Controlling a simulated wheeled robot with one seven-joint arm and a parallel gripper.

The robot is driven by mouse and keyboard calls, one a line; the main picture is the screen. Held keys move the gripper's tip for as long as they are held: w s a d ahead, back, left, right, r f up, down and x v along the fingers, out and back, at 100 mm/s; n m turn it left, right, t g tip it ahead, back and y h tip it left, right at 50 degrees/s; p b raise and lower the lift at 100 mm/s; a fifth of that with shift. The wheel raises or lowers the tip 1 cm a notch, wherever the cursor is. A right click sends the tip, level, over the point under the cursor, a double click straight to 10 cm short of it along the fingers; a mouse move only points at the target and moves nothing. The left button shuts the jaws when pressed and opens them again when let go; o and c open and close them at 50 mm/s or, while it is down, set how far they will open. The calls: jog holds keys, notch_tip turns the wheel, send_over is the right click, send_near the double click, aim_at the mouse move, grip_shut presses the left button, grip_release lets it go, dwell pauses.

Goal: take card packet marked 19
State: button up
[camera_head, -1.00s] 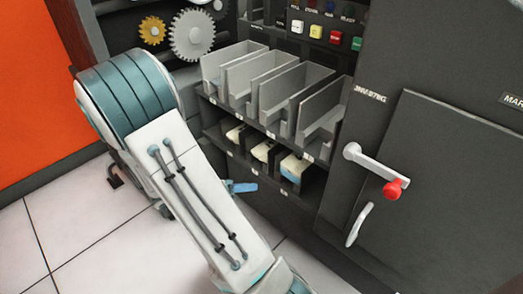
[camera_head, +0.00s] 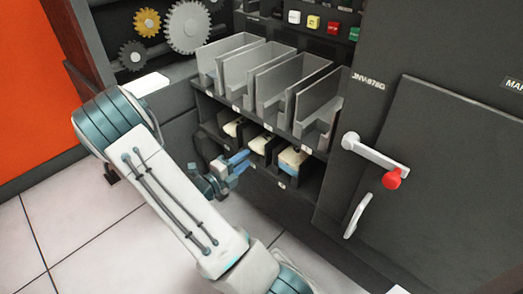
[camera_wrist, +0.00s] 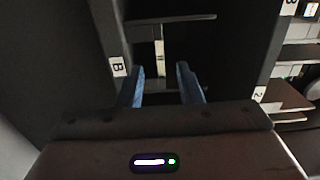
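Three pale card packets sit in the lower compartments of the dark machine: a left one (camera_head: 232,128), a middle one (camera_head: 260,145) and a right one (camera_head: 293,159) with a blue band. No number 19 is readable on any of them. My gripper (camera_head: 238,164) is in front of the lower row, near the left and middle compartments. In the wrist view my gripper (camera_wrist: 161,86) has its two blue fingers apart, with nothing between them. They point into a dark compartment, where a pale vertical strip (camera_wrist: 159,50) shows below a thin grey edge.
Grey open trays (camera_head: 265,75) stand above the packets. A lever with a red knob (camera_head: 391,179) and a handle (camera_head: 356,215) stick out at the right. Gears (camera_head: 187,27) are at upper left. Dark walls flank the compartment; the tiled floor (camera_head: 60,240) is free.

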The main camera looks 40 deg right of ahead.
aim_at(256, 151)
jog(key=d, duration=0.3)
jog(key=d+p, duration=0.1)
jog(key=d, duration=0.2)
jog(key=shift+w+d+r, duration=0.15)
jog(key=shift+w, duration=0.05)
jog(key=shift+w+d+p, duration=0.15)
jog(key=shift+d+p, duration=0.15)
jog(key=shift+d, duration=0.9)
grip_shut()
dwell(0.4)
jog(key=shift+r+p, duration=0.8)
jog(key=shift+p, duration=0.35)
